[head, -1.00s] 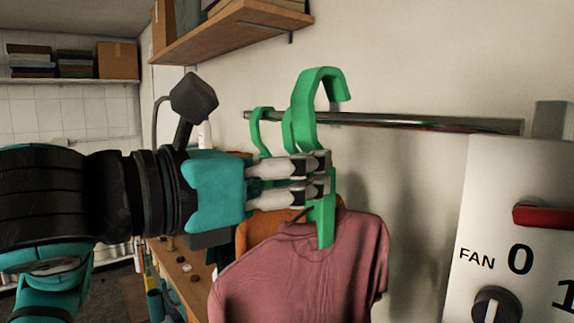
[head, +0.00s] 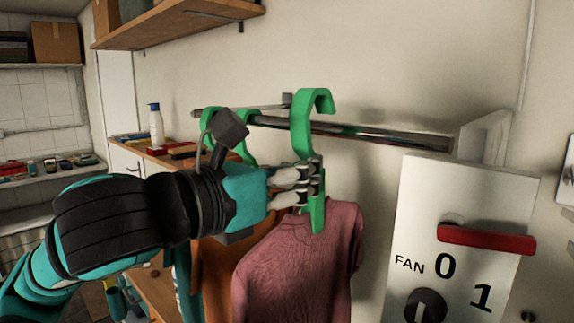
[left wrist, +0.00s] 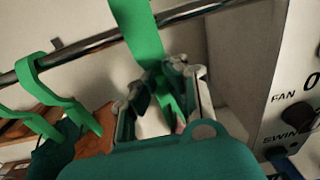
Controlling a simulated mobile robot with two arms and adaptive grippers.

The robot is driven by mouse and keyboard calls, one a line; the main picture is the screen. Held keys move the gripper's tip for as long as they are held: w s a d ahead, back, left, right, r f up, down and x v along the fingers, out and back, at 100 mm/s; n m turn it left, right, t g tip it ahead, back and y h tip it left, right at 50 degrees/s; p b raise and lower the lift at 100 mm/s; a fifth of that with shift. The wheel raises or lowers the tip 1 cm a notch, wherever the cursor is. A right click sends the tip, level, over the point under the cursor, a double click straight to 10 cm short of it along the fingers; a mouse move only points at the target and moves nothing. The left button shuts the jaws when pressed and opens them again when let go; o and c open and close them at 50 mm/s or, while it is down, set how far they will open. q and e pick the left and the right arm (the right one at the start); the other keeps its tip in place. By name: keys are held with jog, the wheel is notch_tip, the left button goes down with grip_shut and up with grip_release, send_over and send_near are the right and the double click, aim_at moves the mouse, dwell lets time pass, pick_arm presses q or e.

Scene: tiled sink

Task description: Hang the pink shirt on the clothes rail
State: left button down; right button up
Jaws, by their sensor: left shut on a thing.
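The pink shirt (head: 300,255) hangs from a green hanger (head: 303,135). My left gripper (head: 311,186) is shut on the hanger's stem just above the collar. The hook stands upright, with its free end pointing right and lying above the rail's line in the head view. The metal clothes rail (head: 375,132) runs behind the hanger in the head view. In the left wrist view the green stem (left wrist: 142,35) crosses in front of the rail (left wrist: 97,42). I cannot tell whether the hook is over the rail. My right gripper is not in view.
Other green hangers (head: 210,122) are on the rail to the left, with an orange garment (head: 212,265) below. A white FAN panel (head: 405,215) with a red switch (head: 485,239) stands close on the right. The rail's right stretch is bare. A wooden shelf (head: 175,22) is above.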

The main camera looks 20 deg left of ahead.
aim_at(321, 196)
pick_arm(q)
jog(key=shift+w+d, duration=0.15)
jog(key=shift+w, duration=0.25)
jog(key=shift+w+d, duration=0.1)
jog(key=shift+w, duration=0.15)
jog(key=shift+b+x, duration=0.65)
jog(key=shift+x, duration=0.75)
jog(key=shift+w+f, duration=0.15)
jog(key=shift+w, duration=0.1)
jog(key=shift+s+f+b, duration=0.1)
jog(key=shift+f+b, duration=0.85)
jog(key=shift+f, duration=0.35)
